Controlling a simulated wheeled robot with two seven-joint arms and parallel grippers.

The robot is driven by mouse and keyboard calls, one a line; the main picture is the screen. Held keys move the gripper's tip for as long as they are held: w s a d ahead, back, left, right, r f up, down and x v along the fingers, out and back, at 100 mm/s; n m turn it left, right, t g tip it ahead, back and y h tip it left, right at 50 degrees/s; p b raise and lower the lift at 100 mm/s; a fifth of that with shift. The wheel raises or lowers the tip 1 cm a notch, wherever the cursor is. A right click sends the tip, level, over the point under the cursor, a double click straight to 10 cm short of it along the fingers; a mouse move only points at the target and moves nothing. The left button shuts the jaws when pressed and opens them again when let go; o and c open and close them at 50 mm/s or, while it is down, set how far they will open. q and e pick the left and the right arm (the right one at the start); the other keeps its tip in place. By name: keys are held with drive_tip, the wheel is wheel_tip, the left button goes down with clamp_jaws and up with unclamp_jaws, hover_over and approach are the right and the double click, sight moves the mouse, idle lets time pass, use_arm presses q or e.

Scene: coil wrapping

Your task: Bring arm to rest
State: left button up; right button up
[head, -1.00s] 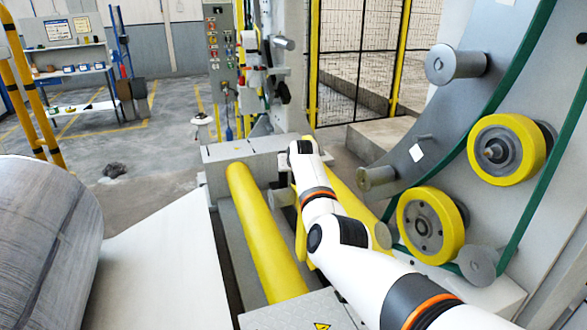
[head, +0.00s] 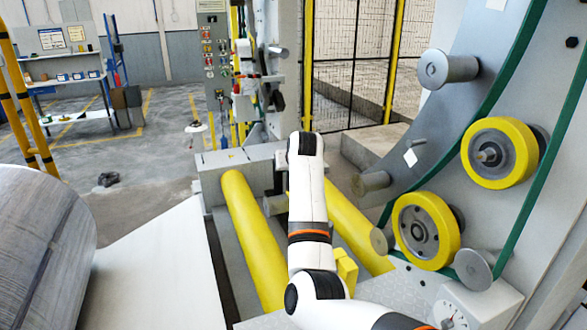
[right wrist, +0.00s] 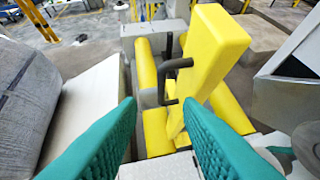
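My right arm (head: 308,195) comes in from the lower right of the head view and reaches over the two yellow rollers. Its gripper is hidden there. In the right wrist view my right gripper (right wrist: 160,103) shows two teal fingers, wide apart with nothing between them. A tall yellow block (right wrist: 212,55) with a dark bent handle (right wrist: 170,80) stands beyond the fingertips, apart from them. A yellow piece (head: 345,268) shows beside my arm in the head view; I cannot tell if it is the same block. My left gripper is not in view.
Yellow rollers (head: 252,240) lie beneath my arm. A large grey coil (head: 40,240) and a pale sloped surface (head: 150,275) are at left. The ring machine with yellow wheels (head: 427,230) stands close at right. Open floor (head: 150,175) lies at the back left.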

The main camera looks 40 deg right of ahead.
drive_tip(key=shift+v, duration=0.75)
drive_tip(key=shift+f, duration=0.1)
drive_tip(key=s+a+f+n+g, duration=0.1)
drive_tip(key=s+a+f, duration=0.15)
drive_tip(key=f, duration=0.85)
drive_tip(key=s+a+f+n+g+y, duration=0.15)
drive_tip(key=a+f, duration=0.25)
drive_tip(key=f, duration=0.8)
drive_tip(key=s+a+f+n+h, duration=0.1)
drive_tip(key=s+a+f+n, duration=0.15)
drive_tip(key=f, duration=0.85)
drive_tip(key=s+a+f+n+g+y, duration=0.1)
drive_tip(key=s+a+f, duration=0.2)
drive_tip(key=s+f, duration=0.65)
drive_tip(key=s+a+f+g+y, duration=0.1)
drive_tip(key=s+a+f, duration=0.3)
drive_tip(key=s+f, duration=0.55)
drive_tip(key=s+a+f+g, duration=0.1)
drive_tip(key=s+f, duration=0.4)
drive_tip(key=s, duration=0.7)
drive_tip(key=s+a+f+n+g+y, duration=0.1)
drive_tip(key=s+a+f, duration=0.2)
drive_tip(key=s, duration=0.9)
drive_tip(key=s+a+f+g, duration=0.1)
drive_tip(key=s+a+f, duration=0.1)
drive_tip(key=s+f, duration=0.5)
drive_tip(key=s, duration=0.5)
drive_tip(key=shift+s+a+g, duration=0.2)
drive_tip(key=shift+s+g, duration=0.1)
drive_tip(key=shift+g, duration=0.05)
